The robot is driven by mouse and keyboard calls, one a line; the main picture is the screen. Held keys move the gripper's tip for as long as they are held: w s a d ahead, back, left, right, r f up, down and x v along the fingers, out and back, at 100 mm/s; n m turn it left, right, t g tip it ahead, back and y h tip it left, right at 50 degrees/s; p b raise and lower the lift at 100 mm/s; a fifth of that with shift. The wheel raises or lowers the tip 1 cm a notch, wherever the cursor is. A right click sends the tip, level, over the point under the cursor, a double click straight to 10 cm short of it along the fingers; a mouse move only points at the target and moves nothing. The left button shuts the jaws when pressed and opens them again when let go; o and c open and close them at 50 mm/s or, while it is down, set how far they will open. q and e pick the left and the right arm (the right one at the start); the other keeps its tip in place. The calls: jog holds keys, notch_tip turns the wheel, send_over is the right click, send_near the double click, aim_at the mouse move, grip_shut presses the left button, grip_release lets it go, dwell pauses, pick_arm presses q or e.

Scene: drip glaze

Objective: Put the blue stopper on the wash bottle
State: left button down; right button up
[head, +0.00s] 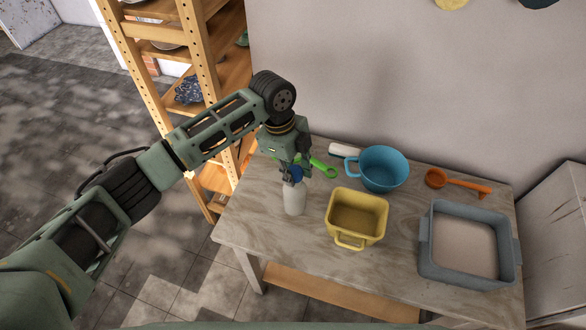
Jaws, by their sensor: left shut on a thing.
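A white wash bottle (294,201) stands upright near the left end of the table. My left gripper (292,175) is right above the bottle, pointing down. It is shut on the blue stopper (296,173), which sits between its fingers at the bottle's mouth. The fingers partly hide the stopper and the bottle's top, so I cannot tell whether the stopper touches the neck. My right gripper is not in view.
A yellow square container (354,233) stands right of the bottle. Behind are a green tool (325,169), a blue pot (383,169) and an orange ladle (457,183). A grey-blue basin (427,262) fills the table's right end. A wooden shelf (190,50) stands at the left.

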pick_arm(q)
jog(key=shift+f, duration=0.6)
dwell(1.3)
jog(key=c, duration=1.4)
grip_release()
jog(key=shift+o, duration=0.3)
jog(key=o, duration=0.3)
jog(key=shift+r+p, duration=0.2)
jog(key=shift+p, duration=0.15)
jog(key=r+p, duration=0.4)
jog(key=a+r+p, duration=0.1)
jog(key=r+p, duration=0.1)
jog(key=shift+w+r, duration=0.2)
jog(key=shift+r, duration=0.15)
